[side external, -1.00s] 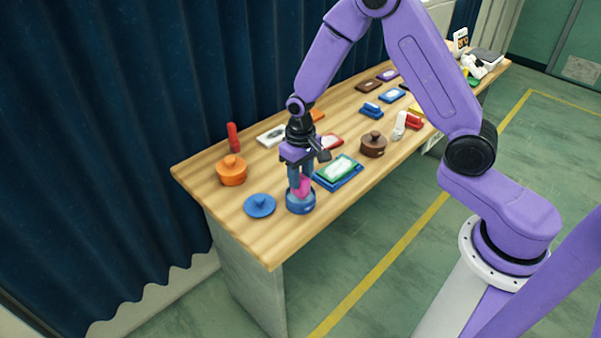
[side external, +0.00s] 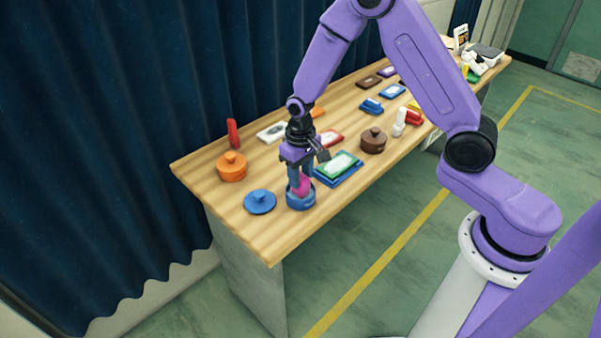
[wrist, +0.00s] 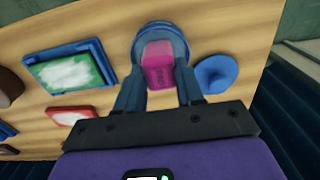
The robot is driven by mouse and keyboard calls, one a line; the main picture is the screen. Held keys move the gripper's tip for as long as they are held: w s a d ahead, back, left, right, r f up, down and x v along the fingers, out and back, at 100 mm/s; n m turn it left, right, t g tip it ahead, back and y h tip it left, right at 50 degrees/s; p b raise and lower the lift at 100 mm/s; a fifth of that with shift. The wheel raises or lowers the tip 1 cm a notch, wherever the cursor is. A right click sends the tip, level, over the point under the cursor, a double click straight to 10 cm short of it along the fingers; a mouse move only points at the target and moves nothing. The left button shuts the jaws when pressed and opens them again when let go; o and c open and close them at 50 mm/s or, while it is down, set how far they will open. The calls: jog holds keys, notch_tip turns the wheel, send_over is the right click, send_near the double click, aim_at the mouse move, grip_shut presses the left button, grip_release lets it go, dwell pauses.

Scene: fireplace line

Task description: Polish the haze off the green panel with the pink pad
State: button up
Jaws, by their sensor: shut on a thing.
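My gripper (side external: 300,186) is shut on the pink pad (side external: 303,188). The pad is at the blue round pot (side external: 301,202), with its lower end at or inside the pot's opening. In the wrist view the pink pad (wrist: 158,65) sits between the two fingers, in front of the blue pot (wrist: 165,30). The green panel (side external: 338,165) lies on a blue base to the right of the pot, with a whitish haze patch on its face. It also shows in the wrist view (wrist: 70,72), at the left, apart from the gripper.
A blue lid (side external: 260,202) lies left of the pot. An orange pot (side external: 232,167), a brown pot (side external: 373,141) and a red panel (side external: 330,138) stand nearby. Several more panels and blocks fill the far end. The table's front edge is close to the blue pot.

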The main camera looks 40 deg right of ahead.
jog(key=shift+r, duration=0.1)
jog(key=shift+r, duration=3.4)
